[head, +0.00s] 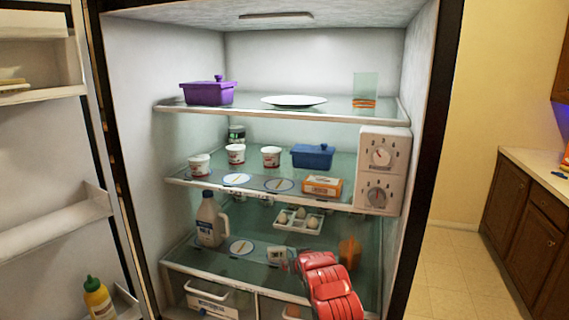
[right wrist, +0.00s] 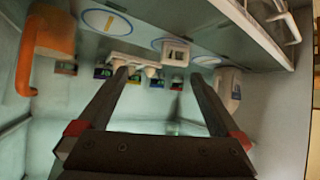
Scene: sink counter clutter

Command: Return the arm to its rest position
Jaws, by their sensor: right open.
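My right arm, red and segmented, reaches into the open fridge from the bottom of the head view. My right gripper (right wrist: 157,78) is open and empty in the right wrist view, its two dark fingers spread apart. That view looks upside down, with the lower shelf along its top. A small white carton (head: 278,255) stands on that shelf near the gripper; it also shows in the right wrist view (right wrist: 176,51). The gripper itself is mostly hidden by the red arm in the head view. My left gripper is not in view.
On the lower shelf are a milk jug (head: 210,222), an egg tray (head: 300,218) and an orange jug (head: 350,252) close beside my arm. The middle shelf (head: 200,183) holds cups and boxes above. The open door (head: 45,170) stands at left; floor is clear at right.

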